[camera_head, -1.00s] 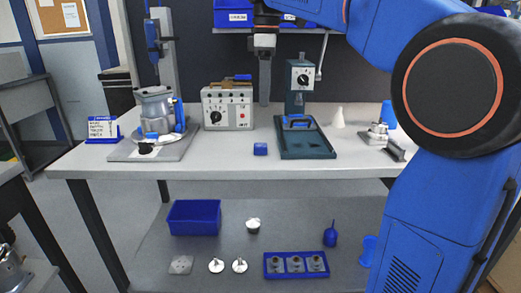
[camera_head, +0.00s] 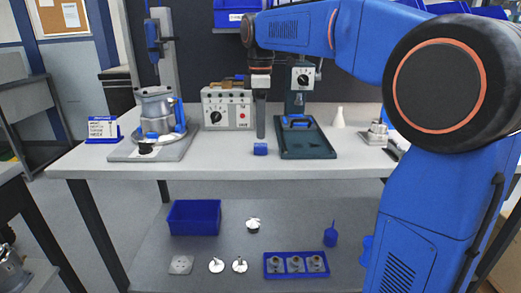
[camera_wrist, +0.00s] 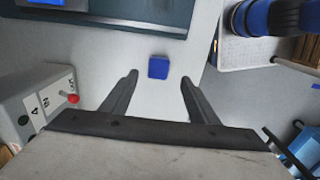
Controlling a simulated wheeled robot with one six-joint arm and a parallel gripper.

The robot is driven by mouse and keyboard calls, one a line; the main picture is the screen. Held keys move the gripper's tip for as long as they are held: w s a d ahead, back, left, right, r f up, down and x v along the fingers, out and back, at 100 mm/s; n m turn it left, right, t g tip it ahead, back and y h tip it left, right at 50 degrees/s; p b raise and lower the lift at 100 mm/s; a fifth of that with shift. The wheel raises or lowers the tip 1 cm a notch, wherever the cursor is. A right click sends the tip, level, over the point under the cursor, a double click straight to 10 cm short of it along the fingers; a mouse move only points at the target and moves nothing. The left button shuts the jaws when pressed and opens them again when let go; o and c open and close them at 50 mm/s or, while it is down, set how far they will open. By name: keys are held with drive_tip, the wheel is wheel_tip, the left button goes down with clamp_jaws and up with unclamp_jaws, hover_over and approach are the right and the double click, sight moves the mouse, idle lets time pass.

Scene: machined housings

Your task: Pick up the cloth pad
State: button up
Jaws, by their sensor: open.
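The cloth pad appears to be the small blue block (camera_head: 260,149) lying on the workbench near its front edge, left of the green-based press. In the wrist view the blue pad (camera_wrist: 158,67) shows between and just beyond the fingertips. My gripper (camera_head: 261,136) points straight down above and slightly behind the pad in the head view. In the wrist view my gripper (camera_wrist: 159,78) is open, with one finger on each side and nothing held. The gap in height to the pad is hard to judge.
A control box (camera_head: 228,108) with a red knob stands left of my gripper. The press with a green base (camera_head: 308,143) stands close on the right. A clamped housing fixture (camera_head: 157,122) is further left. The lower shelf holds a blue bin (camera_head: 194,218) and small parts.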

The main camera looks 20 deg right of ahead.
sight(261, 144)
drive_tip(key=shift+w+f, duration=0.15)
drive_tip(key=shift+f, duration=2.9)
drive_tip(key=shift+c, duration=0.6)
drive_tip(key=c, duration=1.1)
wheel_tip(261, 144, up, 10)
drive_tip(key=shift+o, duration=0.9)
